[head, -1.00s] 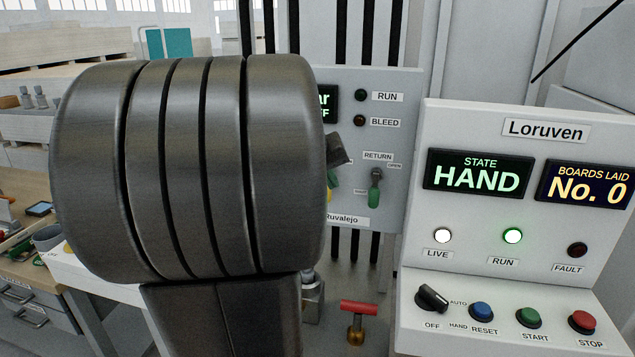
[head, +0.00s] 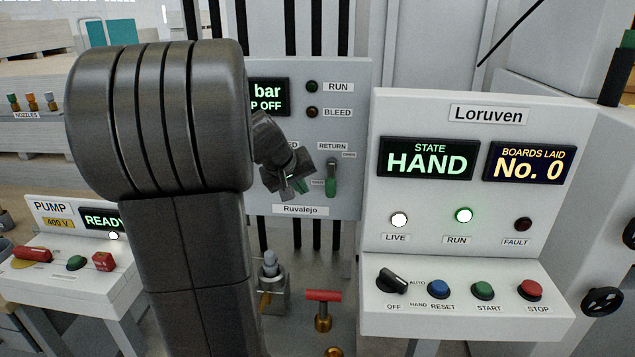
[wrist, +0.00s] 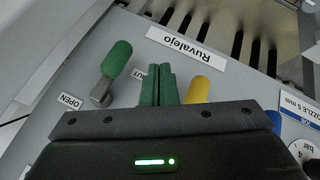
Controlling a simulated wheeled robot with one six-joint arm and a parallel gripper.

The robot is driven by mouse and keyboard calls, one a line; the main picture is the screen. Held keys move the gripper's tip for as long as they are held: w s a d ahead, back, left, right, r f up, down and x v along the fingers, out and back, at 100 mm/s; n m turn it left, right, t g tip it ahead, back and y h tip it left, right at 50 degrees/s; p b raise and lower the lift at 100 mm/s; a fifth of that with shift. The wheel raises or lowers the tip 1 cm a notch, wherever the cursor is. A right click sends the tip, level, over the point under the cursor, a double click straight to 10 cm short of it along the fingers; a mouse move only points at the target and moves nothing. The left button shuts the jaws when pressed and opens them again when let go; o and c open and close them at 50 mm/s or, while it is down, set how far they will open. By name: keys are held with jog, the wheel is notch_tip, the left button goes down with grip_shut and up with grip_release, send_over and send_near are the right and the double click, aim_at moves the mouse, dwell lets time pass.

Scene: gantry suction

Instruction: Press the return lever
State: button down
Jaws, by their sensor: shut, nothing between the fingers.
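The return lever (head: 331,182) has a green handle and hangs downward under the RETURN label on the grey Ruvalejo panel (head: 345,110). In the wrist view the lever (wrist: 116,60) lies left of my fingers, its metal pivot near the OPEN label. My gripper (head: 299,186) is in front of the panel, left of the return lever in the head view. Its green fingertips (wrist: 158,72) are together and empty, between the green lever and a yellow handle (wrist: 202,88). They partly cover a small label. Whether they touch the panel cannot be told.
The Loruven console (head: 470,230) with its knob and buttons stands to the right. A red-handled valve (head: 323,297) stands below the panel. A pump box (head: 50,260) is at the lower left. My arm hides the panel's left part in the head view.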

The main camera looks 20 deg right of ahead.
aim_at(331, 178)
jog(key=d, duration=0.1)
jog(key=d+p, duration=0.1)
jog(key=d, duration=0.1)
jog(key=d+p, duration=0.1)
jog(key=shift+w+d+f, duration=0.25)
jog(key=shift+f, duration=0.15)
jog(key=shift+f+b, duration=0.1)
jog(key=shift+b, duration=0.2)
jog(key=shift+f+h+b, duration=0.1)
jog(key=shift+h+b, duration=0.2)
jog(key=shift+b, duration=0.25)
